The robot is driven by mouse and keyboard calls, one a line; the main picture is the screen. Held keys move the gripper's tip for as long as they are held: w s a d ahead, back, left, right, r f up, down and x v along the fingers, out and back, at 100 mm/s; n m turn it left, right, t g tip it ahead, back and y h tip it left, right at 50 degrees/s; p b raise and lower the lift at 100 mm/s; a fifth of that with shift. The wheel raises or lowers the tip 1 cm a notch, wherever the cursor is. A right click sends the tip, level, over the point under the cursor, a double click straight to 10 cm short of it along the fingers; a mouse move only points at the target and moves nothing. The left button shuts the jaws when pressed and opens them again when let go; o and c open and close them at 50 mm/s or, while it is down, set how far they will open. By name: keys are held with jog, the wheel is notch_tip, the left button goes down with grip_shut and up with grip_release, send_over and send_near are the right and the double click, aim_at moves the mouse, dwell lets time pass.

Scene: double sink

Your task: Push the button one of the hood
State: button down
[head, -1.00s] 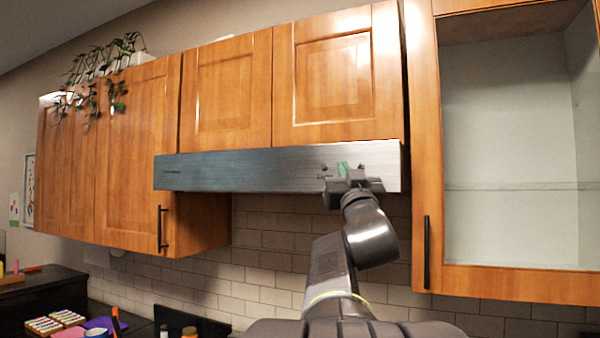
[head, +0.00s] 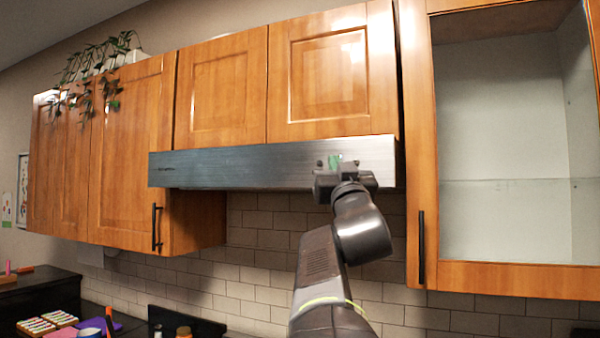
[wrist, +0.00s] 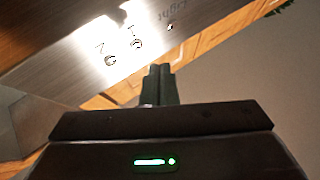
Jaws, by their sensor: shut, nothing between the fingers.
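The range hood (head: 240,166) is a brushed-metal strip under the wooden cabinets in the head view. In the wrist view its tilted front panel (wrist: 75,55) carries small round buttons: button one (wrist: 137,43) beside a "1", another button (wrist: 110,60) beside a "2", and a third (wrist: 170,27) beside the word "Light". My gripper (wrist: 158,68) is shut and empty, its fingertips just below and right of button one in the wrist picture. I cannot tell whether they touch the panel. In the head view my gripper (head: 335,162) overlaps the hood's right part and the buttons are mostly hidden or unclear.
Wooden cabinets (head: 221,90) sit above and left of the hood. A tall glass-front cabinet (head: 418,150) stands close to the right of my arm. A white tiled wall (head: 262,250) lies below the hood. Several items lie on the dark counter at lower left.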

jog(key=s+b, duration=0.1)
jog(key=s, duration=0.1)
jog(key=s+a+b, duration=0.1)
jog(key=s, duration=0.1)
jog(key=shift+s+a, duration=0.2)
